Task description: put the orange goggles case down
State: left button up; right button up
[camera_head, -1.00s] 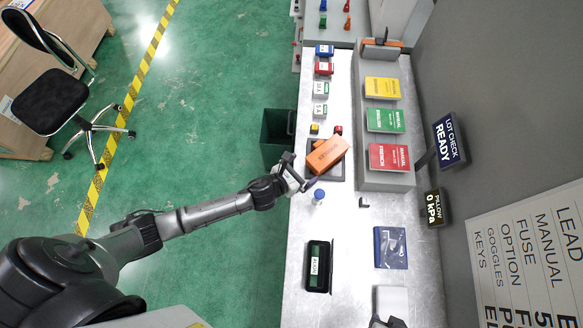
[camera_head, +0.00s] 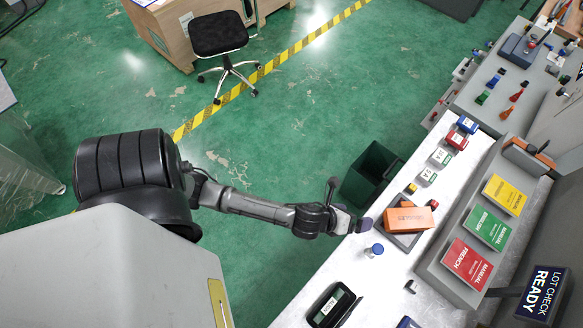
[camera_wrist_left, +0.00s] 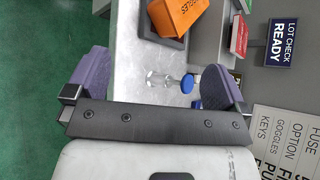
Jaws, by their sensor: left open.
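The orange goggles case (camera_head: 408,219) lies on a dark square pad (camera_head: 402,239) on the metal bench, tilted or overhanging its edge a little. It also shows at the top of the left wrist view (camera_wrist_left: 186,14). My left gripper (camera_head: 347,222) is beside the case, to its left, at the bench edge. Its two purple-padded fingers (camera_wrist_left: 157,85) stand wide apart in the left wrist view with nothing held between them, and the case lies beyond them. My right gripper is not in view.
A small bottle with a blue cap (camera_head: 374,250) stands on the bench near my left gripper. A black case (camera_head: 331,306) lies nearer. Yellow, green and red manuals (camera_head: 468,264) lie on a raised grey shelf. A dark green bin (camera_head: 368,174) stands beside the bench.

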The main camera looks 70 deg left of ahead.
pick_arm(q)
jog(key=s+a+r+n+g, duration=0.1)
jog(key=s+n+g, duration=0.3)
jog(key=s+n, duration=0.5)
jog(key=s+a+r+n+g, duration=0.1)
jog(key=s+r+n+g, duration=0.2)
jog(key=s+n, duration=0.6)
jog(key=n+g, duration=0.1)
jog(key=n, duration=0.6)
jog(key=shift+a+y, duration=0.35)
jog(key=shift+y, duration=0.05)
jog(key=shift+s, duration=0.1)
